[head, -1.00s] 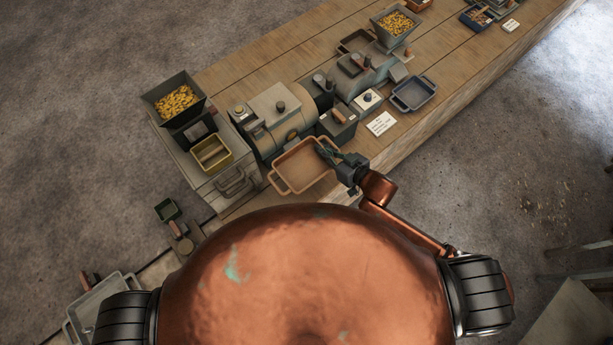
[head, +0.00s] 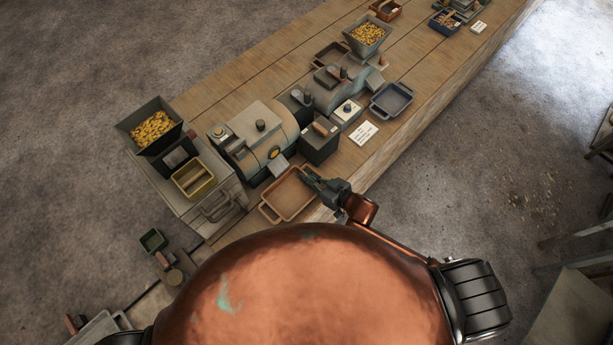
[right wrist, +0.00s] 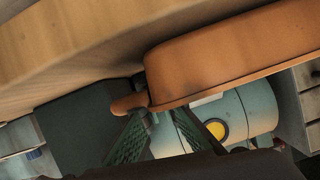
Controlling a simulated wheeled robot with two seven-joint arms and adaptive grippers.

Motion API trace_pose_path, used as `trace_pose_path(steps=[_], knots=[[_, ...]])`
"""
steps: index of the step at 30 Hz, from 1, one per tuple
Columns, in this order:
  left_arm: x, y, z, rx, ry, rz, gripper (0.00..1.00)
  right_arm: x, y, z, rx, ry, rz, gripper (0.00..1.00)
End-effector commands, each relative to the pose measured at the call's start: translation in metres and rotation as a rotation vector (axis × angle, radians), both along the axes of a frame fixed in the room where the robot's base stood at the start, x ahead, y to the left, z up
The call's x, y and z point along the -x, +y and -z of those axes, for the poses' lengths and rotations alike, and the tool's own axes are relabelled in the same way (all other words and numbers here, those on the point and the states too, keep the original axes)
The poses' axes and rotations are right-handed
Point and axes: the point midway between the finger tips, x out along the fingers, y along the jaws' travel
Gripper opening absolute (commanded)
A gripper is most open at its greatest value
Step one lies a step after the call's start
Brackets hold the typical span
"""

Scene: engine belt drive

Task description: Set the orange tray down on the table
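The orange tray (head: 268,213) sits at the table's near edge, in front of the rounded grey machine. Its floor looks empty. In the right wrist view the tray (right wrist: 230,55) shows tilted by the camera's angle, its underside against the wooden tabletop, with a handle (right wrist: 128,104) sticking out. My right gripper (head: 313,181) is at the tray's right end. In the right wrist view its two green fingers (right wrist: 163,118) stand apart with a machine visible between them; one fingertip is close to the handle. Whether it touches is unclear. My left gripper is out of view.
The rounded machine (head: 258,135) and a dark box (head: 318,148) stand just behind the tray. A yellow bin (head: 193,179) is to the left. A white card (head: 363,133) and a blue-grey tray (head: 391,101) lie to the right along the table.

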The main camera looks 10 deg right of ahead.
Motion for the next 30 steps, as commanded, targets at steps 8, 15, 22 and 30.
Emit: trace_pose_path(steps=[8, 15, 22, 30], knots=[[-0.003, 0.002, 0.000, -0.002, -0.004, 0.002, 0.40, 0.000, 0.000, 0.003, 0.001, 0.001, 0.000, 0.11], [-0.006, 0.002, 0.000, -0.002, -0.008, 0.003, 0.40, 0.000, 0.000, 0.003, 0.001, 0.001, 0.001, 0.22], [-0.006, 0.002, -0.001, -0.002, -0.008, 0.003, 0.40, 0.000, 0.000, 0.000, 0.002, 0.000, 0.000, 0.22], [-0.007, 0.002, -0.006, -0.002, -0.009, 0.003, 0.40, 0.030, -0.023, -0.015, 0.003, 0.002, 0.001, 0.22]])
